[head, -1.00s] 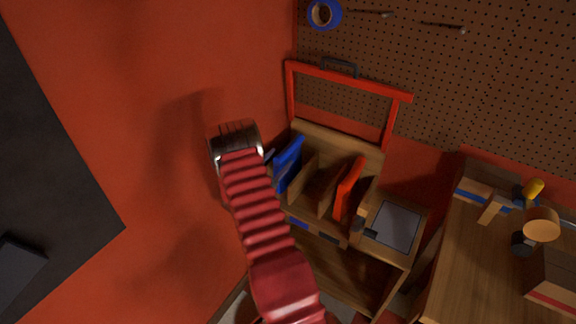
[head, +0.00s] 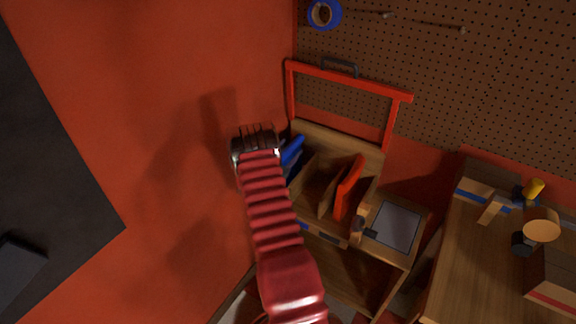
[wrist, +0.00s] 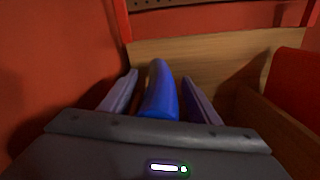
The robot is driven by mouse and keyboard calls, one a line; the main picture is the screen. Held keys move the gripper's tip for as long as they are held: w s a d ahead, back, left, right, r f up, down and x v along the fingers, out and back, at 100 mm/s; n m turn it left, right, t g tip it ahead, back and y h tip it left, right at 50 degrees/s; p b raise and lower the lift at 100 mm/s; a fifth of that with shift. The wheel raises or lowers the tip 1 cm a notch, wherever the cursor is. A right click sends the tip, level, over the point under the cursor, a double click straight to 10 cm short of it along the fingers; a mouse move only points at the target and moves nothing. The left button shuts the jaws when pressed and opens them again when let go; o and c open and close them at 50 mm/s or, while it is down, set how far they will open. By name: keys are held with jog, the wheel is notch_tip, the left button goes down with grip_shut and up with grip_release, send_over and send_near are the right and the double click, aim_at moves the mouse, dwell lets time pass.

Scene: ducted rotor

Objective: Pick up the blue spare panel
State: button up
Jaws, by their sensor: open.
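The blue spare panel (head: 292,150) stands on edge in the left slot of a wooden rack (head: 335,135). In the head view my arm and gripper hide part of it. In the wrist view the blue panel (wrist: 161,92) rises between the two fingers of my gripper (wrist: 160,95). The gripper is open, with one finger on each side of the panel. A gap shows near the fingertips on both sides; whether either finger touches the panel lower down is hidden.
A red panel (head: 349,187) stands in the rack's right slot, past a wooden divider (head: 302,172). It also shows at the right of the wrist view (wrist: 288,78). A red wall (head: 150,120) is close on the left. A workbench (head: 470,265) stands at the right.

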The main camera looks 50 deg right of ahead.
jog(key=shift+d, duration=0.55)
grip_shut()
dwell(0.6)
